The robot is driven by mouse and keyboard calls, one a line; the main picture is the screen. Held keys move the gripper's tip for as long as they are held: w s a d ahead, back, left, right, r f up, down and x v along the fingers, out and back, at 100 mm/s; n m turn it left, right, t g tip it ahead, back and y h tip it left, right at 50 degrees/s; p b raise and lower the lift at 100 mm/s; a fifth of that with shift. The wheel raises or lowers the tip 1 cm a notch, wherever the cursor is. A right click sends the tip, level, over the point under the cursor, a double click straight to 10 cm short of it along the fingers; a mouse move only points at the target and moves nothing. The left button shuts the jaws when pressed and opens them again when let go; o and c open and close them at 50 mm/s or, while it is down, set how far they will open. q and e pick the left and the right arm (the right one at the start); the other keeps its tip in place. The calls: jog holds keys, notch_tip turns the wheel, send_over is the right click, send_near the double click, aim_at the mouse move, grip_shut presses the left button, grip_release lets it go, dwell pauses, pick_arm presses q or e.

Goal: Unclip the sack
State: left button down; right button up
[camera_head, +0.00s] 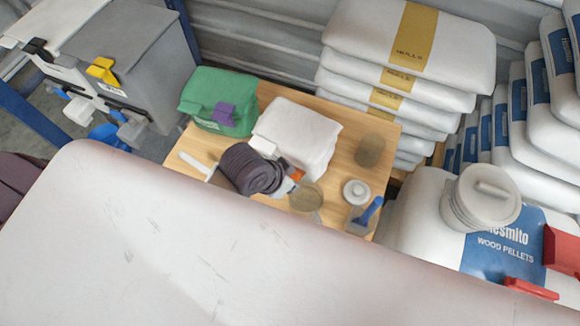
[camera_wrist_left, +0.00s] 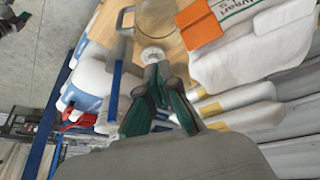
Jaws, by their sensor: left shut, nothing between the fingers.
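A white sack (camera_head: 298,132) lies folded on the wooden table, with an orange clip (camera_head: 297,174) at its near edge. The wrist view shows the sack's printed side (camera_wrist_left: 262,50) and the orange clip (camera_wrist_left: 200,24). A green sack (camera_head: 215,92) with a purple clip (camera_head: 223,113) lies to its left. My left gripper (camera_head: 290,187) is beside the orange clip in the head view, its fingers partly hidden behind its dark body. In the wrist view the left gripper's fingers (camera_wrist_left: 158,74) are together and empty, in front of the white lid. My right gripper is not seen.
On the table's (camera_head: 385,133) right part stand clear jars (camera_head: 369,150), a white lid (camera_head: 356,192) and a blue-handled scoop (camera_head: 369,211). Stacked white bags (camera_head: 408,45) stand behind. A wood pellets bag (camera_head: 480,245) bounds the right. A grey machine (camera_head: 140,50) stands at left.

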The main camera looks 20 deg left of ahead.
pick_arm(q)
jog(key=w+d+r+m+g+h, duration=0.1)
jog(key=w+d+m, duration=0.5)
jog(key=shift+m+g+y, duration=0.6)
jog(key=shift+m+y, duration=0.1)
jog(key=shift+m, duration=0.1)
jog(key=w+a, duration=0.2)
jog(key=w+a+f, duration=0.1)
jog(key=w+a, duration=0.2)
jog(key=w+a+f, duration=0.1)
jog(key=w+a, duration=0.2)
jog(key=shift+w, duration=0.2)
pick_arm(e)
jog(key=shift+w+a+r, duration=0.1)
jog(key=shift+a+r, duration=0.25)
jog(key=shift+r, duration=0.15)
